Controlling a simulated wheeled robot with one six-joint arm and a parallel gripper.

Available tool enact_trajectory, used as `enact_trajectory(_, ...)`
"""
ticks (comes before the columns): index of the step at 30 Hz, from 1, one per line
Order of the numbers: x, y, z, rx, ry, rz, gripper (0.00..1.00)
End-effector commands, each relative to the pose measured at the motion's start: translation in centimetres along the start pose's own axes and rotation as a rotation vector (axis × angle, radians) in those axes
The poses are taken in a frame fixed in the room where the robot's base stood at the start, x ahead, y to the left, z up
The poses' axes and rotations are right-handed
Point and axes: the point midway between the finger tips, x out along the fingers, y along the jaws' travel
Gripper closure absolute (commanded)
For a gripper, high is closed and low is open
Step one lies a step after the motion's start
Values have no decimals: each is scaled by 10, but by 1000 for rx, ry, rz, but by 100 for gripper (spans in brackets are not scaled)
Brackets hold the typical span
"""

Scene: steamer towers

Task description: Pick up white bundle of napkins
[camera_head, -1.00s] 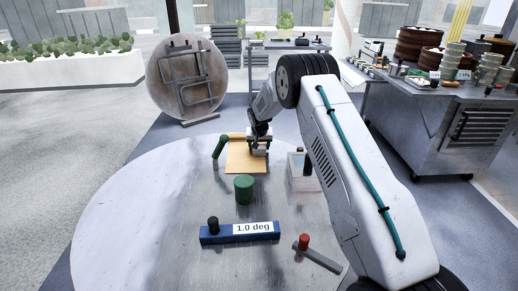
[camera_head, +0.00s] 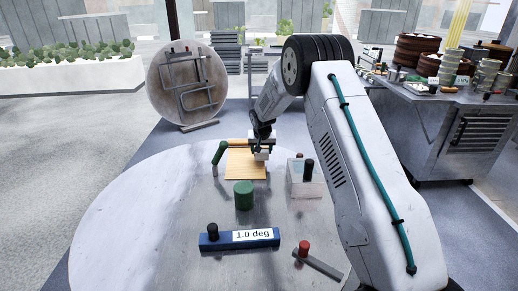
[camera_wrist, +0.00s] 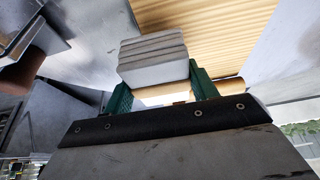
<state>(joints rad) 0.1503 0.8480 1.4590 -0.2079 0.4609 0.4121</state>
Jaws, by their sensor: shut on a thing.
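The white bundle of napkins (camera_wrist: 153,58) is a small layered stack. It sits between the two green fingers of my gripper (camera_wrist: 160,86) in the wrist view, which are shut on it. In the head view, the bundle (camera_head: 261,156) shows as a small pale block under my gripper (camera_head: 262,149), over the right part of a tan ribbed mat (camera_head: 240,172). The mat also shows behind the bundle in the wrist view (camera_wrist: 230,35). I cannot tell whether the bundle is clear of the mat.
On the round metal table (camera_head: 130,215) stand a green cylinder (camera_head: 244,195), a green handle (camera_head: 219,155), a clear box (camera_head: 303,183), a blue level block reading 1.0 deg (camera_head: 238,239) and a red-knobbed bar (camera_head: 318,263). The table's left side is bare. A steamer cart (camera_head: 435,130) stands at right.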

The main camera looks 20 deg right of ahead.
Motion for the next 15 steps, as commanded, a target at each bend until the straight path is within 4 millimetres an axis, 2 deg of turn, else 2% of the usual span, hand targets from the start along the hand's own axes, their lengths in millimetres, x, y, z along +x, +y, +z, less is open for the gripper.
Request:
enact_trajectory(6,-26,12,47,-3,0,0,65)
enact_trajectory(15,-47,23,89,-2,0,0,65)
